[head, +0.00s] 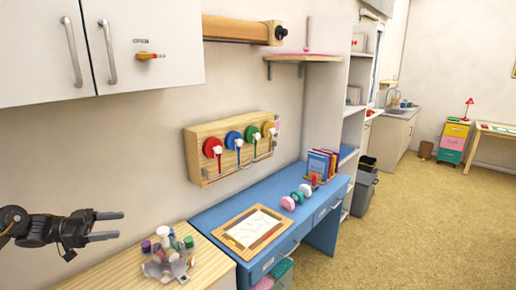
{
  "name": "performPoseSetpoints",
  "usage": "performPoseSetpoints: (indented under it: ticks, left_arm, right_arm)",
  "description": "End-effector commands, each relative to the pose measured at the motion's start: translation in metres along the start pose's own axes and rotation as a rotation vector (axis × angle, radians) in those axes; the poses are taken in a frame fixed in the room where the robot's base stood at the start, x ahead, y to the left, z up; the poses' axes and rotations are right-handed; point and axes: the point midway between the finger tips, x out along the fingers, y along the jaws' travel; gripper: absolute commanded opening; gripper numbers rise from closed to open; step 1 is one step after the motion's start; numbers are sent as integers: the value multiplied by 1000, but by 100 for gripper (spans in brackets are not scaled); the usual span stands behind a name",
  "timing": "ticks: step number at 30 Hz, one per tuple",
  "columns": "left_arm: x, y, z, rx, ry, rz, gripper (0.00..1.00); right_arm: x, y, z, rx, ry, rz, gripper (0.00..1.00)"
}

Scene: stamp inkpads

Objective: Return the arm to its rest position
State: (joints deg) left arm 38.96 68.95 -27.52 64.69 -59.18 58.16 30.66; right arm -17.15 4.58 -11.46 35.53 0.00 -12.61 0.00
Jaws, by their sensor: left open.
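My left gripper (106,226) comes in from the left edge, its two fingers apart and pointing right. It is open and empty, above the light wooden counter (110,275) and left of a cluster of small bottles and jars (168,254). It touches nothing that I can see. My right gripper is not in view.
A blue desk (215,216) holds a wood-framed sheet (251,230), several round coloured pieces (296,197) and a row of books (320,164). A wall rack (193,146) with coloured discs hangs above it. White cabinets (88,70) overhang the counter.

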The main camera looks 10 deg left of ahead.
Motion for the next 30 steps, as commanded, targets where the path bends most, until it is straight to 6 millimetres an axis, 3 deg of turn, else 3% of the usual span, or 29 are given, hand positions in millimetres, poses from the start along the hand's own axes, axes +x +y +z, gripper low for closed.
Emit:
performPoseSetpoints:
  ticks: [8, 11, 15, 19, 23, 30]
  left_arm:
    - [68, 22, 72, 74, -123, 4, 64]
    - [106, 40, 109, 118, -180, -6, 64]
    - [177, 89, 172, 197, -276, -68, 64]
    - [225, 142, 211, 227, -375, -208, 64]
    - [240, 196, 231, 166, -498, -381, 64]
    - [199, 280, 247, -102, -763, -616, 64]
  right_arm:
    - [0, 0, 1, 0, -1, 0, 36]
    - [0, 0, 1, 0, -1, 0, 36]
    - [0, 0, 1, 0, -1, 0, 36]
    - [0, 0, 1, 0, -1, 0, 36]
    - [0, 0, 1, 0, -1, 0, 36]
    - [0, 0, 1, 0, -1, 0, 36]
